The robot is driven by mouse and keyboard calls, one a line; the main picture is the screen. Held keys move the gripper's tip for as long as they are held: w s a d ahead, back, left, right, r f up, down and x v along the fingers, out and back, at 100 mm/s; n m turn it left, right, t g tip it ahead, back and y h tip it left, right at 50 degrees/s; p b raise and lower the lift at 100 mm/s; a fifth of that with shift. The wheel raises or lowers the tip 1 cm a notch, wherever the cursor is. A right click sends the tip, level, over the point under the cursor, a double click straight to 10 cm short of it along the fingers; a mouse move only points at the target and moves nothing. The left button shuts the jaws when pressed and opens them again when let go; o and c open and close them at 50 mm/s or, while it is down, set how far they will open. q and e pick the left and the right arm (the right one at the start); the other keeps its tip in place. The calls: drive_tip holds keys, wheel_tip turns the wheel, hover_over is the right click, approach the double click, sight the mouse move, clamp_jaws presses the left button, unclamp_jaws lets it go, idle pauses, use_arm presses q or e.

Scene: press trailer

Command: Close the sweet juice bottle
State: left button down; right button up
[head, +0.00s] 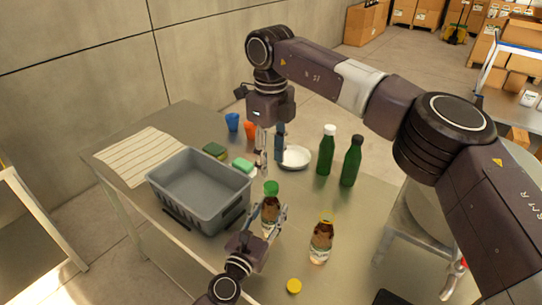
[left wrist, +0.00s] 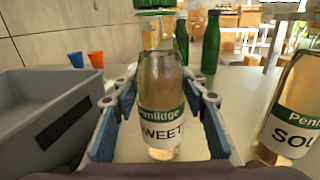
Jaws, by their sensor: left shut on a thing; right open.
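The sweet juice bottle (head: 269,212) stands upright on the table beside the grey crate. Its label reads "WEET" in the left wrist view (left wrist: 162,130). A green cap (head: 271,188) sits at its top; it also shows at the upper edge of the left wrist view (left wrist: 154,6). I cannot tell whether the cap is tight. My left gripper (head: 266,222) is shut on the bottle, with a finger on each side of its body. My right gripper (head: 270,156) is open and empty, above and behind the green cap in the head view.
The sour juice bottle (head: 321,243) stands to the right, with a yellow cap (head: 293,286) lying nearby. The grey crate (head: 196,216) is on the left.

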sight(271, 185)
drive_tip(key=n, duration=0.4)
drive_tip(key=shift+r+n, duration=0.2)
drive_tip(key=shift+n, duration=0.2)
drive_tip(key=n, duration=0.4)
drive_tip(key=shift+r, duration=0.15)
wheel_tip(271, 185, down, 8)
drive_tip(key=shift+f, duration=0.1)
